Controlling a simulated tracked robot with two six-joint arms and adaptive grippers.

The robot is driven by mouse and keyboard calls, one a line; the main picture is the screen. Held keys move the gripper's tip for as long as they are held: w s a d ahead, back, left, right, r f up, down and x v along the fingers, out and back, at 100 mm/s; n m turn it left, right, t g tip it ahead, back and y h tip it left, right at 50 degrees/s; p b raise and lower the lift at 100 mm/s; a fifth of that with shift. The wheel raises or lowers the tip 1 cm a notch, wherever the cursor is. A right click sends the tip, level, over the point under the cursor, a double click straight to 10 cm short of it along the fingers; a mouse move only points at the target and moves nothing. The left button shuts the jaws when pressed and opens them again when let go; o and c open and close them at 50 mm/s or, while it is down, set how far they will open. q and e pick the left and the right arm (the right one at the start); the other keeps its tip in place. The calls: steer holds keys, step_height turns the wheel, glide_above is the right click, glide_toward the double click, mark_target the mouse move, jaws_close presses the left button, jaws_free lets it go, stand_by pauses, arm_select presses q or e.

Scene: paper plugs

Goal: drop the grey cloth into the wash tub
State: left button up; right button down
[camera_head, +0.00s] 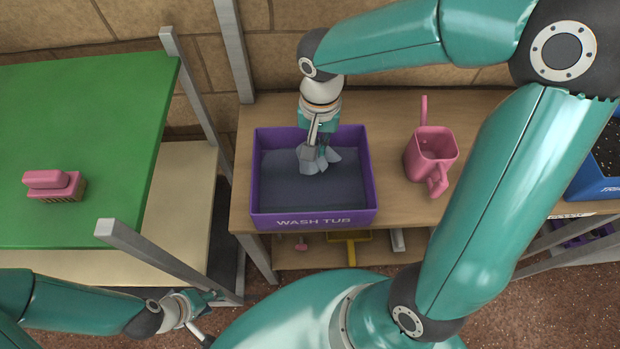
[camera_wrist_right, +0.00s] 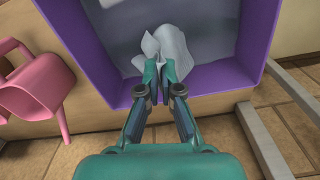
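The purple wash tub (camera_head: 313,220) stands on the wooden bench, with its name on the front wall. Its rim also shows in the right wrist view (camera_wrist_right: 222,82). My right gripper (camera_head: 318,148) is inside the tub's outline, pointing down. In the right wrist view the fingertips (camera_wrist_right: 160,76) are close together on the bunched grey cloth (camera_wrist_right: 178,48). The cloth (camera_head: 333,158) hangs at the fingertips over the tub; whether it touches the tub floor is unclear. My left gripper (camera_head: 207,314) is low at the left, its fingers apart and empty, away from the tub.
A pink watering can (camera_head: 434,150) stands on the bench right of the tub. A pink brush (camera_head: 54,186) lies on the green table top (camera_head: 95,105) at left. A blue bin (camera_head: 597,186) is at the far right. A stone wall is behind.

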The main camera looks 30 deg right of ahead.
steer(key=c, duration=0.7)
jaws_free()
steer(key=o, duration=0.7)
step_height(320, 180, up, 5)
steer(key=p, duration=0.4)
steer(key=shift+s+r, duration=0.1)
steer(key=shift+r, duration=0.1)
